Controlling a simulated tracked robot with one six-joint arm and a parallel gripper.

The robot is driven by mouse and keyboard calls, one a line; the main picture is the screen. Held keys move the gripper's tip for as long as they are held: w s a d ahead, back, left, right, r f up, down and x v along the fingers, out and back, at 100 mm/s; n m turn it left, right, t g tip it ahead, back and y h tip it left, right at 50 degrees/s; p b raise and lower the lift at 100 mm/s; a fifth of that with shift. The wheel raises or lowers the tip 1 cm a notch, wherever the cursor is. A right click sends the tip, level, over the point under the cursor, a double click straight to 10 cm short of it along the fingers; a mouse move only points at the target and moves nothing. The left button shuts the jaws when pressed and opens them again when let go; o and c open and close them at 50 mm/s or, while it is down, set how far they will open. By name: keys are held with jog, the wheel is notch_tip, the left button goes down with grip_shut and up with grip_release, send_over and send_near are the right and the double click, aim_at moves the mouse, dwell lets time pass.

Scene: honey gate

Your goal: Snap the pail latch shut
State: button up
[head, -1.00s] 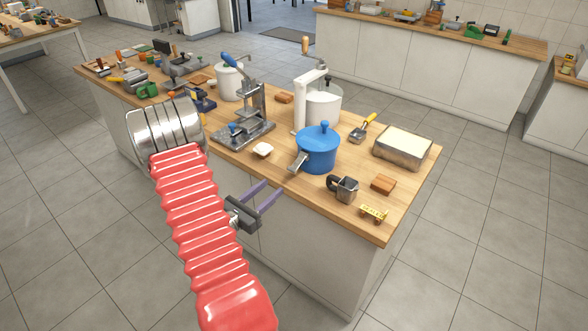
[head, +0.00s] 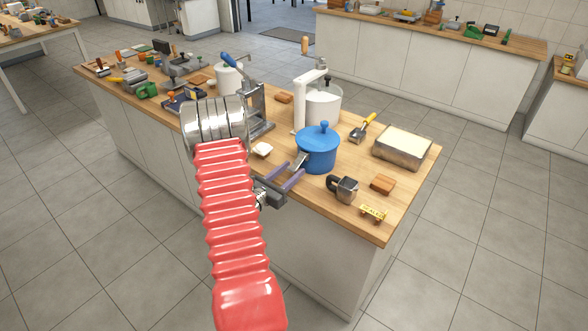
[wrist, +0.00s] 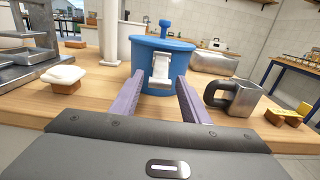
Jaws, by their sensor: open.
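The blue lidded pail (head: 317,153) stands upright near the front edge of the wooden counter. It also shows straight ahead in the wrist view (wrist: 178,62). Its pale metal latch (wrist: 160,69) is on the side facing my gripper and sticks out from the wall; it also shows in the head view (head: 300,161). My gripper (head: 291,175) is open and empty, close in front of the latch. In the wrist view its two purple fingers (wrist: 157,92) lie to the left and right of the latch, with a gap between. I cannot tell if they touch the pail.
A dark-handled metal mug (head: 343,188), a wooden block (head: 383,185) and a yellow sign (head: 373,213) stand right of the pail. A white-topped small block (head: 262,149) is to the left. A white-armed stand with a clear pot (head: 322,107) is behind.

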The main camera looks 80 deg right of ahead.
jog(key=shift+x, duration=1.1)
jog(key=shift+c, duration=0.7)
jog(key=c, duration=0.8)
